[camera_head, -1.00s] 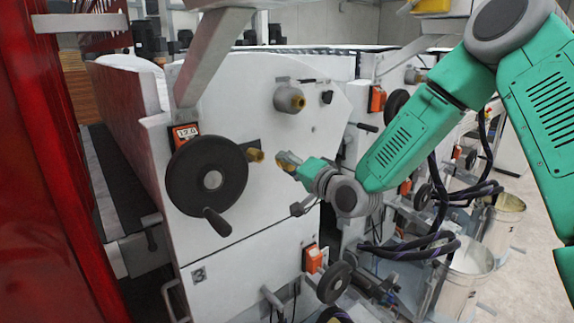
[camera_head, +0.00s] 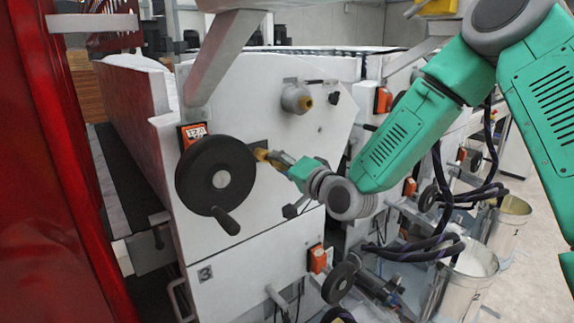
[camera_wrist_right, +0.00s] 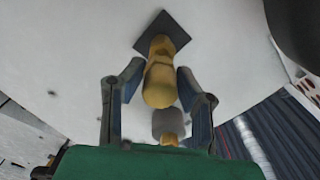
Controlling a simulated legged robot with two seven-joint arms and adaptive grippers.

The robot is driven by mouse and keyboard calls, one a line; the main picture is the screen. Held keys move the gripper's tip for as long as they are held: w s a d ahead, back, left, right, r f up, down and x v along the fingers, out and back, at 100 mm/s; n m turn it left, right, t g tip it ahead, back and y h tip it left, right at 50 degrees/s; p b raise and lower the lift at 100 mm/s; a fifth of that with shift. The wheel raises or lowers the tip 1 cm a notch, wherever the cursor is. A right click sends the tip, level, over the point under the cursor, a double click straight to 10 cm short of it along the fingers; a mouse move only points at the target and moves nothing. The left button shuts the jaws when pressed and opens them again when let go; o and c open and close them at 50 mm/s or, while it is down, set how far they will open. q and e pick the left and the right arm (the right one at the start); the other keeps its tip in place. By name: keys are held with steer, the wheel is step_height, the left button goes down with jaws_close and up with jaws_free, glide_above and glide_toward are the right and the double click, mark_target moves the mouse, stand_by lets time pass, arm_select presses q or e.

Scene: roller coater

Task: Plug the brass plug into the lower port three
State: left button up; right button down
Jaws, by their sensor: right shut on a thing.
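My right gripper (camera_head: 277,161) reaches in from the right to the white machine panel, just right of the black handwheel. It also shows in the right wrist view (camera_wrist_right: 160,82), with its fingers on either side of the brass plug (camera_wrist_right: 158,86). The plug's far end meets or overlaps the brass port on a dark square plate (camera_wrist_right: 176,28). I cannot tell how deep it sits. A grey round part with a brass end (camera_wrist_right: 168,124) shows between the fingers below. The port is partly hidden by the gripper in the head view. My left gripper is out of view.
The black handwheel (camera_head: 215,180) is close to the left of the gripper. A grey fitting with a brass nozzle (camera_head: 297,98) sticks out above. Metal buckets (camera_head: 466,272) and cables stand at the right.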

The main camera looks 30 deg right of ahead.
steer(key=shift+d, duration=0.15)
steer(key=shift+w+a+r, duration=0.1)
steer(key=shift+a+r, duration=0.05)
steer(key=shift+a, duration=0.65)
steer(key=shift+w+d, duration=0.45)
steer(key=shift+d, duration=0.15)
steer(key=shift+w+a+b, duration=0.3)
steer(key=shift+w+a, duration=0.05)
steer(key=shift+a, duration=0.05)
steer(key=shift+w, duration=0.2)
stand_by(0.9)
steer(key=shift+w+d, duration=0.1)
steer(key=shift+w, duration=0.05)
steer(key=c, duration=1.1)
jaws_free()
